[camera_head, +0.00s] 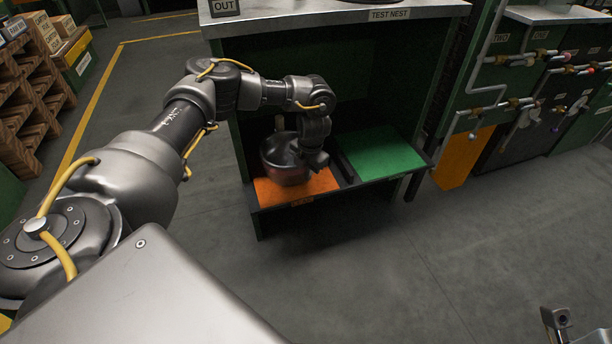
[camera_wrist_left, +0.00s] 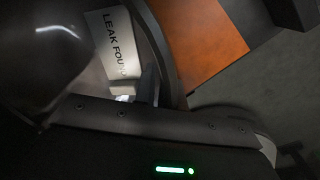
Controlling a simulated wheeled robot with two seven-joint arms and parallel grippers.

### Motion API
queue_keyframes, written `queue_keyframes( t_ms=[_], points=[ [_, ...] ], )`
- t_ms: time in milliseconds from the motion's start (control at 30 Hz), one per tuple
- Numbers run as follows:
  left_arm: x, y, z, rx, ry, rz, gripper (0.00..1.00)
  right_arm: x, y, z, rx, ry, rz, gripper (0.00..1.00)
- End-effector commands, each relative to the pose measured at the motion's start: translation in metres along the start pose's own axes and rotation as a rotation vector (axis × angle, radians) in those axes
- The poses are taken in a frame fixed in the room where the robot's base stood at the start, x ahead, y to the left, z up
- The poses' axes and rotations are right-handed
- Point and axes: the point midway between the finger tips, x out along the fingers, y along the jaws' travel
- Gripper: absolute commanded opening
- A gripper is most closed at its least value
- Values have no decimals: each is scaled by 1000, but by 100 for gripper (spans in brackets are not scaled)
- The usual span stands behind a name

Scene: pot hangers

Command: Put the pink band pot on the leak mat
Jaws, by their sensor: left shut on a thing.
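A grey metal pot (camera_head: 284,160) is at the orange mat (camera_head: 322,184), on the left half of the low shelf. I cannot tell whether it touches the mat or hangs just above it. In the left wrist view the dark curved pot (camera_wrist_left: 45,60) fills the upper left, near a white "LEAK FOU…" label (camera_wrist_left: 112,42) and the orange mat (camera_wrist_left: 208,45). At most a small part of my right gripper (camera_head: 556,322) shows.
A green mat (camera_head: 380,153) lies empty on the shelf's right half, past a dark divider. The cabinet's top (camera_head: 300,14), marked "TEST NEST", overhangs the shelf. Pipes and valves (camera_head: 500,105) stand at the right. The floor in front is clear.

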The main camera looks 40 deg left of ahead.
Motion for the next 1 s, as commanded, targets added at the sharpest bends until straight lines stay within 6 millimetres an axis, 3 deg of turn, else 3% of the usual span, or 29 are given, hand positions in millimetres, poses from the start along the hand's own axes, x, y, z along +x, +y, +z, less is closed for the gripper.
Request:
queue_keyframes(
  t_ms=[367,400,567,867,1000],
  points=[
    [2,0,1,-2,-2,1,0,1,0,0,0,4,-2,100],
    [4,0,0,-1,0,0,13,1,0,0,0,4,-2,100],
    [4,0,0,-1,-1,0,34,1,0,0,0,4,-2,100],
    [2,0,0,-1,-2,0,34,1,0,0,0,4,-2,100],
    [-15,0,1,-1,-3,-1,34,9,0,-2,1,9,0,100]
  ],
)
